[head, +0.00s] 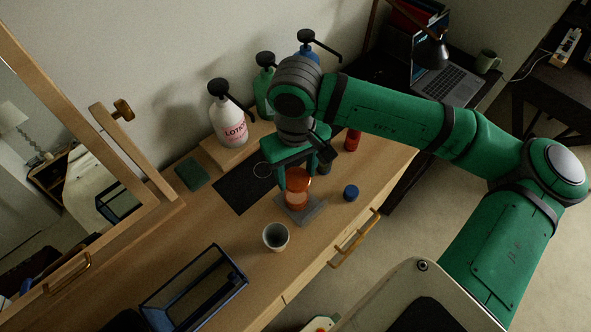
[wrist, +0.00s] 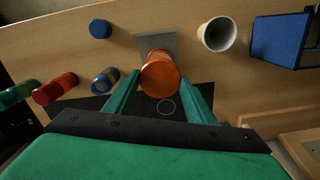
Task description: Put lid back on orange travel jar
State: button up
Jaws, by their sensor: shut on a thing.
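The orange travel jar (head: 297,200) stands upright on a grey square plate (head: 312,213) on the wooden dresser top. It also shows in the wrist view (wrist: 156,54), partly covered by the round orange lid (wrist: 161,77). My gripper (head: 295,180) points down over the jar and is shut on the lid, with one green finger on each side in the wrist view (wrist: 160,84). The lid is right over the jar's mouth. I cannot tell whether it is fully seated, as the fingers and lid hide the rim.
A blue cap (head: 351,193) lies right of the plate, and a cup (head: 276,237) stands in front. A red bottle (head: 352,140) and pump bottles, one white (head: 229,120), stand behind. A blue-edged open box (head: 195,287) and a mirror (head: 75,150) are at left.

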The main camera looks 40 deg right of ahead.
jog(key=shift+f, duration=2.2)
jog(key=shift+f, duration=0.35)
jog(key=shift+s+f, duration=0.15)
jog(key=shift+f, duration=0.05)
jog(key=shift+f, duration=0.6)
dwell(1.1)
jog(key=o, duration=1.1)
jog(key=shift+r, duration=0.1)
